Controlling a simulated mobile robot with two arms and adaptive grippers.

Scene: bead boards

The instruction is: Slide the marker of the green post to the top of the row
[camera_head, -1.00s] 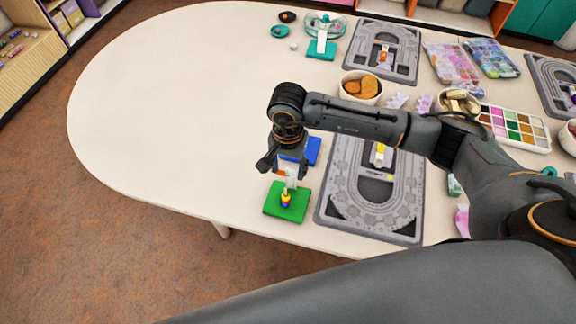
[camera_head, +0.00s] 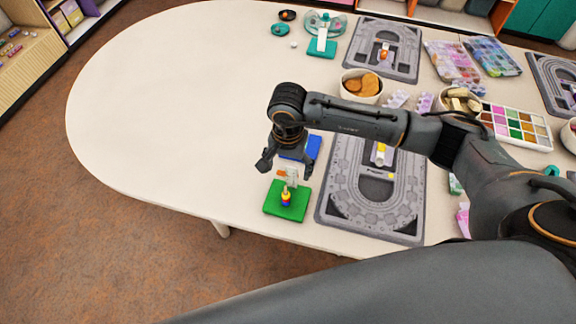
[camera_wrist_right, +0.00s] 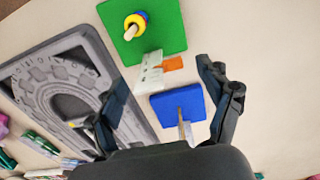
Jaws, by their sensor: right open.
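The green post stands on a green square base (camera_head: 275,209) near the table's front edge, with yellow and blue beads (camera_head: 286,199) low on it. In the right wrist view the green base (camera_wrist_right: 170,38) is at the top, its beads (camera_wrist_right: 135,24) around a pale post. A whitish upright panel (camera_head: 292,176) with an orange marker (camera_head: 281,172) stands just behind the post; the marker also shows in the wrist view (camera_wrist_right: 173,64). My right gripper (camera_head: 286,168) is open above the panel, fingers spread to either side, holding nothing. The wrist view shows both fingers (camera_wrist_right: 162,76). My left gripper is out of view.
A blue base (camera_head: 314,148) with a post stands just behind, partly hidden by my gripper. A grey bead board (camera_head: 340,215) lies close on the right. Bowls (camera_head: 347,91) and a paint-like tray (camera_head: 540,145) stand farther right. The table's left half (camera_head: 170,100) is clear.

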